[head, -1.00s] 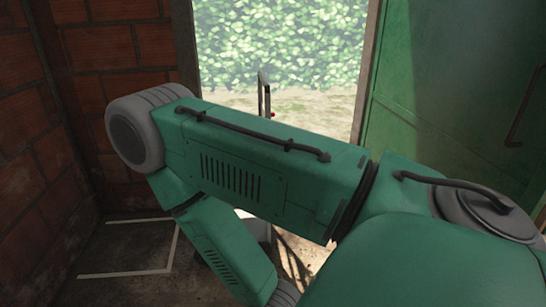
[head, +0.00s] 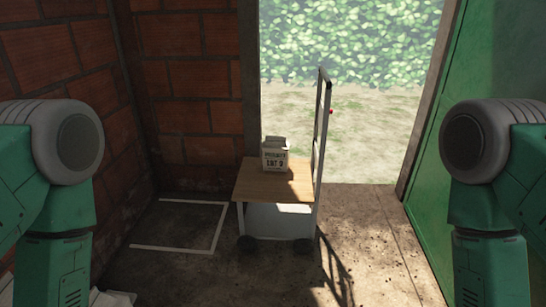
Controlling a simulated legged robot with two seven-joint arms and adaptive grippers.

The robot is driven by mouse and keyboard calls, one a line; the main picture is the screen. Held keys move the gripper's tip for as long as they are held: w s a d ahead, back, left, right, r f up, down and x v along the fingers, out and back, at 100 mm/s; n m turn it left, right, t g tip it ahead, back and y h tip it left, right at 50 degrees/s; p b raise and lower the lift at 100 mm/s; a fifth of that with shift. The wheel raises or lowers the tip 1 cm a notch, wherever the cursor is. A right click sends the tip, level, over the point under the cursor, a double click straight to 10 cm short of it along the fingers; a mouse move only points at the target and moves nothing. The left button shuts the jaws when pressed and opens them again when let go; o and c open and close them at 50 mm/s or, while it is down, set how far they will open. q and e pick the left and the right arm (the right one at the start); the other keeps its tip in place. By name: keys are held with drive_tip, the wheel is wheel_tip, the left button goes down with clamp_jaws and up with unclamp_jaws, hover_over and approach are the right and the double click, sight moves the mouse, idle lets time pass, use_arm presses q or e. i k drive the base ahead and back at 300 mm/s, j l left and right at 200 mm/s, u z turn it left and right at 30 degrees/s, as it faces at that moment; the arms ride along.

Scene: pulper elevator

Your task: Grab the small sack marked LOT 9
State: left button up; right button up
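The small sack (head: 275,156) is pale, with dark print that reads LOT 9 on its front. It stands upright on the wooden top of a wheeled cart (head: 252,187) in the doorway area, near the middle of the head view. My left and right arms show only as green and grey links at the two picture edges. Both grippers are out of view, and nothing of mine touches the sack.
The cart has a tall metal handle (head: 320,135) on its right side. A white outline (head: 170,247) marks the floor to its left. A brick wall (head: 190,90) stands at left, a green door (head: 450,130) at right. A pale object (head: 112,298) lies at lower left.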

sight(275, 149)
drive_tip(key=i+l, duration=0.15)
drive_tip(key=i, duration=0.35)
drive_tip(key=i+l+z, duration=0.1)
drive_tip(key=i, duration=0.4)
drive_tip(key=i+l, duration=0.25)
drive_tip(key=i, duration=0.3)
